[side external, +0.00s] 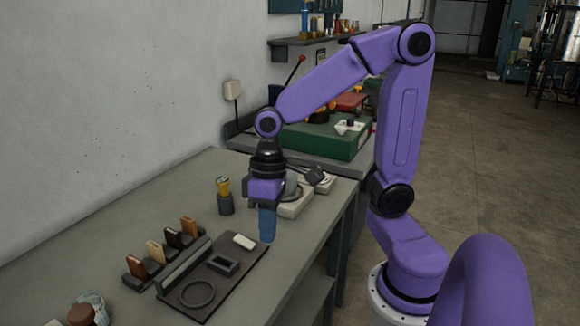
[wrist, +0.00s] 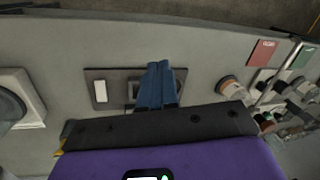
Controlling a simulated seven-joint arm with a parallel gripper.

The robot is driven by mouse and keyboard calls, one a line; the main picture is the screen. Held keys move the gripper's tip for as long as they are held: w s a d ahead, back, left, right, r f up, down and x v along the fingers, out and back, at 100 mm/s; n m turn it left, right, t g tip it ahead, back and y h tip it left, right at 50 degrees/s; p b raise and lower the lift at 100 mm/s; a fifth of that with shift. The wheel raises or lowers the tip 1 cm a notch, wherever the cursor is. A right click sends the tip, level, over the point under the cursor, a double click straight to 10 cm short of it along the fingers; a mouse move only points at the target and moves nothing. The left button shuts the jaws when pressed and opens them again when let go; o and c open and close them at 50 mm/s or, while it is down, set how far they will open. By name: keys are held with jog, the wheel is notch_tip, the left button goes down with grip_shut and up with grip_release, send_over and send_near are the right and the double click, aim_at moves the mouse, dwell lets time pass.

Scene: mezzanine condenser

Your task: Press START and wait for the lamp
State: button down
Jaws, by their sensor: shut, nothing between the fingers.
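My gripper (side external: 267,235) points down over the bench, its blue fingers together and empty. In the wrist view the fingers (wrist: 157,85) cover part of a dark plate (wrist: 115,76). In the side view they stand near the right corner of that plate (side external: 248,268); their height above the bench is hard to tell. A pale box-shaped unit (side external: 296,206) sits just behind the gripper, partly hidden by it. I cannot make out a button marked START or a lamp in either view.
The plate carries a white block (side external: 244,241), a square frame (side external: 223,263) and a ring (side external: 198,293). A rack with several brown and tan pieces (side external: 157,251) lies left of it. A dark holder with a yellow-topped item (side external: 225,204) stands behind. Red (wrist: 263,52) and green (wrist: 301,57) cards show at right.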

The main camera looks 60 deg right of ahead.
jog(key=w+d+m+t+y, duration=0.3)
jog(key=w+d+m+t, duration=0.1)
jog(key=w+d+m, duration=1.35)
jog(key=w+d+m+t+h, duration=0.1)
jog(key=d+m+t, duration=0.2)
jog(key=d, duration=1.3)
jog(key=w+d+f+m+t+h, duration=0.1)
jog(key=d+m, duration=0.6)
jog(key=d, duration=0.9)
jog(key=shift+w+d+f+m+t+h, duration=0.2)
jog(key=shift+w+m+t+h, duration=0.15)
jog(key=shift+t+h, duration=0.4)
jog(key=shift+f, duration=0.1)
jog(key=shift+f, duration=4.3)
jog(key=shift+f, duration=0.15)
jog(key=shift+f, duration=0.3)
